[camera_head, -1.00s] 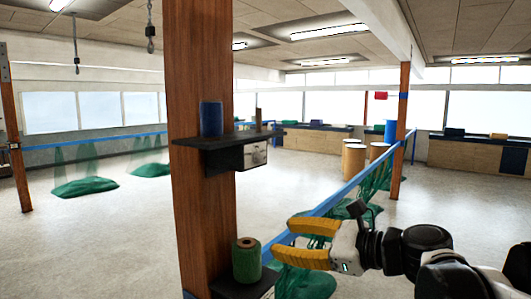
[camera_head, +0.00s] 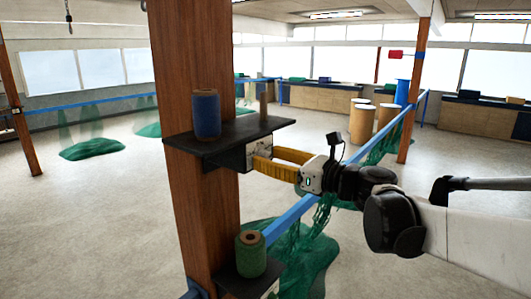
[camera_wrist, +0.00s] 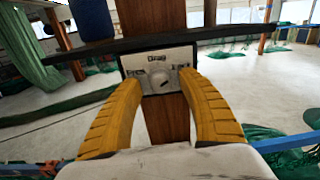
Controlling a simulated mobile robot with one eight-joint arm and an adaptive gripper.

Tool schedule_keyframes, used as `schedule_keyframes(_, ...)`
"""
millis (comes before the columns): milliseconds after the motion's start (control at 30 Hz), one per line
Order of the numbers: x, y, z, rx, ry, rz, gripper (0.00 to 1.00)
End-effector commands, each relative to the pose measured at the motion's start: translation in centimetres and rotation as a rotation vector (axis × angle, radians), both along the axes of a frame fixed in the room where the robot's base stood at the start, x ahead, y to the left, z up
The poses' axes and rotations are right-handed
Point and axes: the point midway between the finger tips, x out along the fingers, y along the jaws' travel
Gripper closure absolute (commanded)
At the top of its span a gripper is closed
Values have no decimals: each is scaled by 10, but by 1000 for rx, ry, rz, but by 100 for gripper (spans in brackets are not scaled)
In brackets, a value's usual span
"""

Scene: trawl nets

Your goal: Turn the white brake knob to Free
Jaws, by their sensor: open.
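The white brake knob (camera_wrist: 159,77) sits on a pale metal plate (camera_wrist: 148,62) under the dark shelf on the wooden post. A dark mark on the knob slants up to the right. In the wrist view my gripper (camera_wrist: 160,88) is open, one finger on each side of the knob. I cannot tell whether they touch the plate.
The dark shelf (camera_head: 225,138) above the plate carries a blue twine spool (camera_head: 206,114) and a short peg. A lower shelf holds a green spool (camera_head: 250,253). A blue rail (camera_head: 292,215) with green netting runs behind my gripper.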

Motion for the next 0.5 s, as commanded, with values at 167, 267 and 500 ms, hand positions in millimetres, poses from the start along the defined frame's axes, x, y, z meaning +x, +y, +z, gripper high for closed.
schedule_keyframes(167,5,7,0,0,0,0,53)
schedule_keyframes(267,5,7,-1,-1,-1,0,53)
schedule_keyframes(500,5,7,-1,-1,-1,0,92)
